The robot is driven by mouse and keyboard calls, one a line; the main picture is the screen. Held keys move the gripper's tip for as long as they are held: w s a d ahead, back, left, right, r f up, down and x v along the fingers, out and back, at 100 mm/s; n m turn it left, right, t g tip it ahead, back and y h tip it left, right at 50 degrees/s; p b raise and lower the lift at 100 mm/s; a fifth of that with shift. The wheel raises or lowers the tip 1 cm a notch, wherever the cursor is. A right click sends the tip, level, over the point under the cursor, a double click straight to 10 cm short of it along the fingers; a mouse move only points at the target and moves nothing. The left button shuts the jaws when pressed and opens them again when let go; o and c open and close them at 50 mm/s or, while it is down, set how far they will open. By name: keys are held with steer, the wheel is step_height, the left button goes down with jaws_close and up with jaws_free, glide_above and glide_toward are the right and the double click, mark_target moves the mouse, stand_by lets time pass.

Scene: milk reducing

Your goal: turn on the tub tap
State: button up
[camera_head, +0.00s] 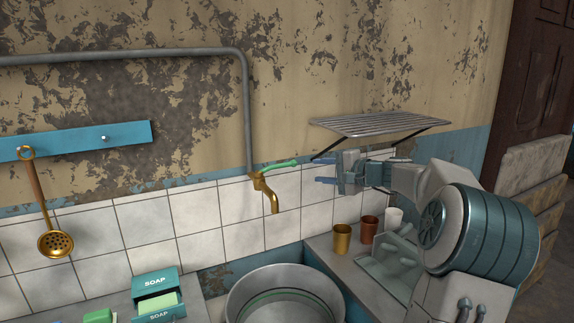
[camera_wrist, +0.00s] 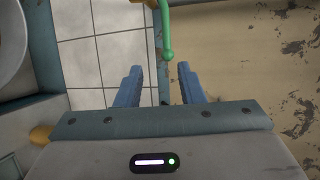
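The tub tap (camera_head: 268,192) is a brass spout on a grey wall pipe, with a green lever handle (camera_head: 281,166) pointing right. The round metal tub (camera_head: 285,294) stands below it. My gripper (camera_head: 318,170) is to the right of the handle, its fingers pointing left towards it. In the wrist view the two blue fingers (camera_wrist: 157,86) are apart with nothing between them. The rounded end of the green handle (camera_wrist: 167,52) is just ahead of the gap between the fingertips. I see no contact with it.
A wire rack (camera_head: 380,124) is on the wall above and behind my gripper. Brass and copper cups (camera_head: 342,239) and a white cup (camera_head: 394,217) stand on the counter below.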

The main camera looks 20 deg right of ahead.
mark_target(286, 166)
steer(key=p+x, duration=0.1)
steer(key=x, duration=0.3)
steer(key=p+x, duration=0.1)
steer(key=x, duration=0.4)
steer(key=r+p+x, duration=0.1)
steer(key=x, duration=0.4)
steer(key=shift+a, duration=0.35)
jaws_close()
